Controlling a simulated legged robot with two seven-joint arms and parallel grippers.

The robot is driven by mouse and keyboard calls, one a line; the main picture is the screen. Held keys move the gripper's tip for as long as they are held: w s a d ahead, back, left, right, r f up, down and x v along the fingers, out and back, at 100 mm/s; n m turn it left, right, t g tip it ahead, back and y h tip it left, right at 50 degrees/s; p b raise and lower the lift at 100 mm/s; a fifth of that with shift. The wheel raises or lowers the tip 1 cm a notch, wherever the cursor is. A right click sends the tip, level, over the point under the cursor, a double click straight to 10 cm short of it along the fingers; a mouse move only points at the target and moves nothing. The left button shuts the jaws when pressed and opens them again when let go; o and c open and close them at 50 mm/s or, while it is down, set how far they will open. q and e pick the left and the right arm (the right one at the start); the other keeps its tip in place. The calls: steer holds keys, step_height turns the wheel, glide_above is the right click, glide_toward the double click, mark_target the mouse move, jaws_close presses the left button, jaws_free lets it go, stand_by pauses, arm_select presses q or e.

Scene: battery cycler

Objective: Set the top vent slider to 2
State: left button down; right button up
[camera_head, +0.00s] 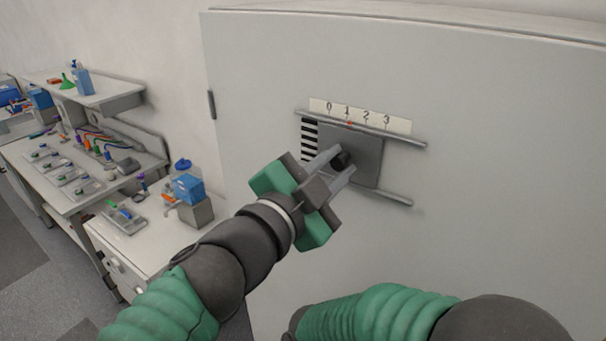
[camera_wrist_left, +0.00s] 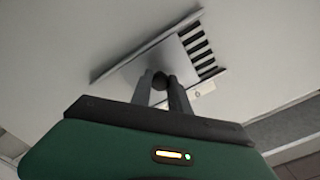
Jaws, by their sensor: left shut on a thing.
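The vent slider (camera_head: 367,161) is a grey plate between two rails on the pale cabinet front. A scale strip (camera_head: 360,115) above it reads 0, 1, 2, 3. A small red mark (camera_head: 349,124) on the plate's top edge sits just below the 1. Black and white vent slots (camera_head: 309,140) show to the left of the plate. My left gripper (camera_head: 346,162) is shut on the plate's dark knob (camera_head: 343,158). In the left wrist view the fingers close around the knob (camera_wrist_left: 160,80), with the plate (camera_wrist_left: 150,70) behind it. My right gripper is not in view.
The upper rail (camera_head: 390,132) and lower rail (camera_head: 385,195) extend right past the plate, with free track there. My other arm crosses the bottom of the head view.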

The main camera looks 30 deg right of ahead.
arm_select(q)
steer(key=shift+s, duration=0.75)
steer(key=shift+s+d+r, duration=0.1)
steer(key=shift+s+d, duration=0.2)
steer(key=shift+s, duration=0.05)
steer(key=c, duration=1.4)
jaws_free()
steer(key=shift+w, duration=0.1)
steer(key=shift+c, duration=0.2)
steer(key=shift+o, duration=1)
steer(key=shift+d, duration=0.1)
steer(key=shift+w+d+f, duration=0.15)
steer(key=shift+f, duration=0.05)
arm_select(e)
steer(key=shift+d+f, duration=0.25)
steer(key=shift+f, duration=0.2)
